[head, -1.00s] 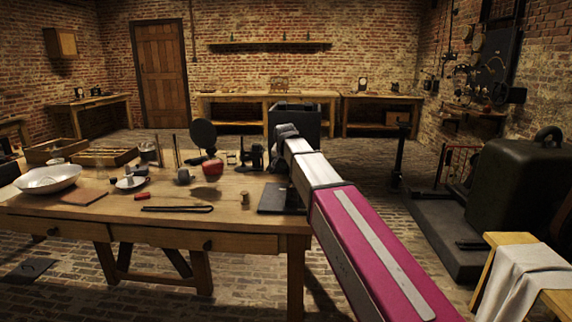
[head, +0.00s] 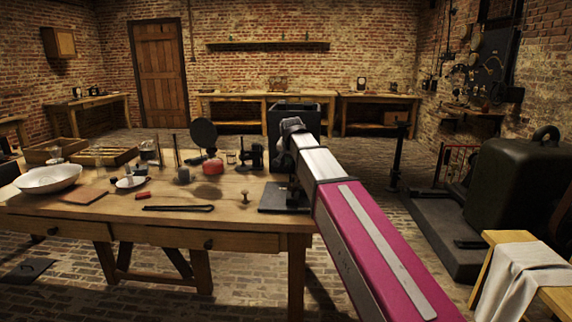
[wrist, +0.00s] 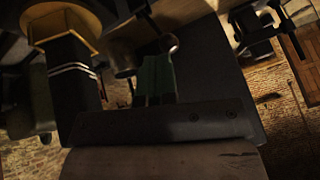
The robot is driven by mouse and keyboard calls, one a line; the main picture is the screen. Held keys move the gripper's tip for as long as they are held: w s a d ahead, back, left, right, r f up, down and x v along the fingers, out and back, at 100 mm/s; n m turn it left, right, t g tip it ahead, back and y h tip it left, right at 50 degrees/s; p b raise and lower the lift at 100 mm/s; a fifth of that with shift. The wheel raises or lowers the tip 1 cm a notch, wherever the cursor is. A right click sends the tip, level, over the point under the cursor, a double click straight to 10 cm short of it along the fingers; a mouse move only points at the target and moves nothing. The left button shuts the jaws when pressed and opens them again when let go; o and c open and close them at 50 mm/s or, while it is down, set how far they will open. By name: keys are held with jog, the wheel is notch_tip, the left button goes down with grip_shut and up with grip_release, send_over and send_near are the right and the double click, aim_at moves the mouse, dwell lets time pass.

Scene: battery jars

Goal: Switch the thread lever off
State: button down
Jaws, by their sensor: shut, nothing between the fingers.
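At the right end of the workbench (head: 150,215) a dark base plate (head: 272,199) carries an apparatus mostly hidden behind my arm. I cannot pick out the thread lever in the head view, where my gripper is hidden too. In the wrist view my gripper (wrist: 156,66) shows as two dark greenish fingers close together, shut and empty. A small round knob (wrist: 168,43) is at the fingertips; I cannot tell whether it is the lever or whether they touch. A black cylinder with white rings (wrist: 75,75) under a brass-coloured disc (wrist: 60,22) is to the left.
The bench also holds a white bowl (head: 48,178), a red jar (head: 213,167), a black stand (head: 252,155) and long dark tongs (head: 178,208). A dark box (head: 293,118) stands behind the bench's right end.

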jog(key=v, duration=1)
jog(key=shift+s+a, duration=0.2)
jog(key=shift+a, duration=0.3)
jog(key=c, duration=1.7)
grip_release()
jog(key=shift+s, duration=0.15)
jog(key=shift+c, duration=0.2)
jog(key=o, duration=0.5)
jog(key=shift+r, duration=0.1)
jog(key=o, duration=0.3)
jog(key=shift+f+n+h, duration=0.3)
jog(key=shift+f+n, duration=0.05)
jog(key=shift+n, duration=0.05)
jog(key=w+a+f+n+t+h, duration=0.1)
jog(key=a+f+n+h, duration=0.1)
jog(key=f+n+h, duration=0.2)
jog(key=w+a+f+n+t+h, duration=0.1)
jog(key=w+a+f+n+h, duration=0.1)
jog(key=n, duration=0.8)
jog(key=w+a+f+n+t+h, duration=0.1)
jog(key=w+a+f+n+h, duration=0.1)
jog(key=f+n+h, duration=0.4)
jog(key=shift+a+f+n+h, duration=0.3)
jog(key=shift+a+n+h, duration=0.55)
jog(key=shift+h, duration=0.35)
jog(key=shift+s+a+f+n+t+h, duration=0.1)
jog(key=shift+a+n+t+h, duration=0.25)
jog(key=shift+n, duration=0.3)
jog(key=x, duration=1)
jog(key=shift+d, duration=0.4)
